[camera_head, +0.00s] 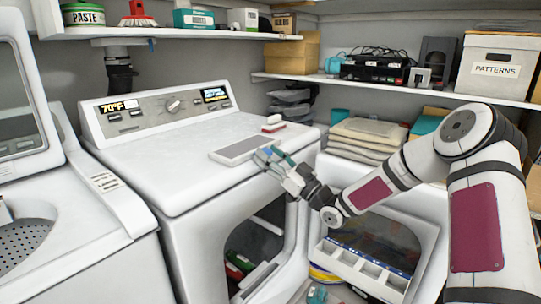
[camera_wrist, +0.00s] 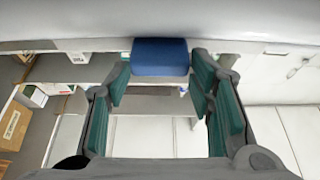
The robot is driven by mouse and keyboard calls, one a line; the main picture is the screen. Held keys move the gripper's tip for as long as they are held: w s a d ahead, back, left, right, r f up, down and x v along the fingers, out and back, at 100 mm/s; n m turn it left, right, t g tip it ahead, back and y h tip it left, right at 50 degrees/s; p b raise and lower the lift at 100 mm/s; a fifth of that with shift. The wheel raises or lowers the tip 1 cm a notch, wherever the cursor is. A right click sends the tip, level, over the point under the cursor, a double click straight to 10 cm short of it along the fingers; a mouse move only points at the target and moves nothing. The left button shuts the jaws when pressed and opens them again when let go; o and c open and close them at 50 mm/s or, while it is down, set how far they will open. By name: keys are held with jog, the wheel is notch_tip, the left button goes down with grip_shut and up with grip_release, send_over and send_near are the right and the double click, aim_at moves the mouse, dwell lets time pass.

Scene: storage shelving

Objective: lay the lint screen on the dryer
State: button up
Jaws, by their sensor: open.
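The lint screen (camera_head: 241,151), a flat pale grey panel with a white rim, lies on the white top of the dryer (camera_head: 185,158), near its front right edge. My gripper (camera_head: 270,158) is at the screen's right end, over the dryer's front edge. In the wrist view my gripper (camera_wrist: 157,82) is open, with green pads apart on both sides. A blue block (camera_wrist: 160,57) shows just beyond the fingertips, between them. It looks like the screen's handle, but its join to the screen is hidden. No grip on it shows.
A small red and white item (camera_head: 273,123) sits behind the screen on the dryer. The control panel (camera_head: 160,106) rises at the back. A washer (camera_head: 75,235) stands open at the left. A shelf (camera_head: 400,88) with boxes runs behind. The dryer top's left part is clear.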

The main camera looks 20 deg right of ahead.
jog(key=v, duration=1.1)
jog(key=shift+s+d+f, duration=0.25)
jog(key=shift+d, duration=0.05)
